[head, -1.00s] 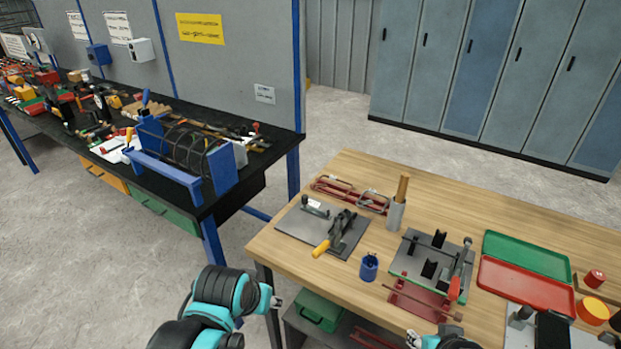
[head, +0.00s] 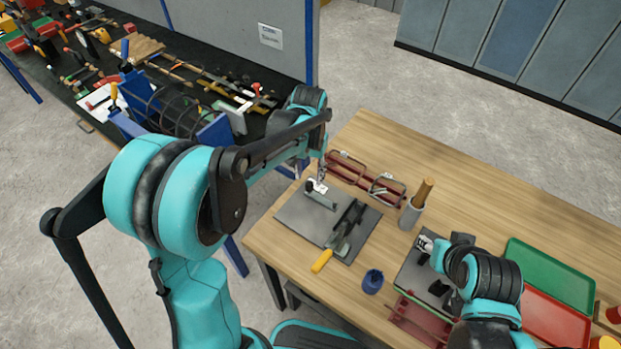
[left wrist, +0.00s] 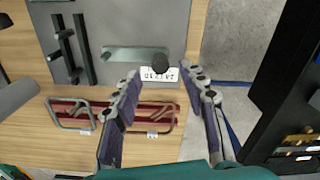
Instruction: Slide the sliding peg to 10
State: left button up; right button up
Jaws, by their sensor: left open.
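The sliding peg (left wrist: 160,63), a dark round knob, stands at the end of a grey-green bar (left wrist: 125,54) on a grey metal plate (left wrist: 100,20). A white label (left wrist: 158,74) with numbers, too small to read surely, lies beside the knob. In the head view the peg (head: 310,186) is at the plate's far left part. My left gripper (left wrist: 159,72) is open, its fingertips on either side of the label and just short of the knob; it also shows above the plate in the head view (head: 321,173). My right gripper (head: 425,244) is over another fixture; its fingers are unclear.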

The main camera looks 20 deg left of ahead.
aim_at(310, 183)
pick_arm(q)
notch_tip(310, 183, down, 4)
jog(key=shift+f+b, duration=0.1)
jog(key=shift+b, duration=0.4)
grip_shut()
jog(key=shift+s+d, duration=0.2)
jog(key=shift+d, duration=0.4)
jog(key=shift+s+d, duration=0.15)
jog(key=shift+d, duration=0.4)
grip_release()
jog(key=shift+d, duration=0.1)
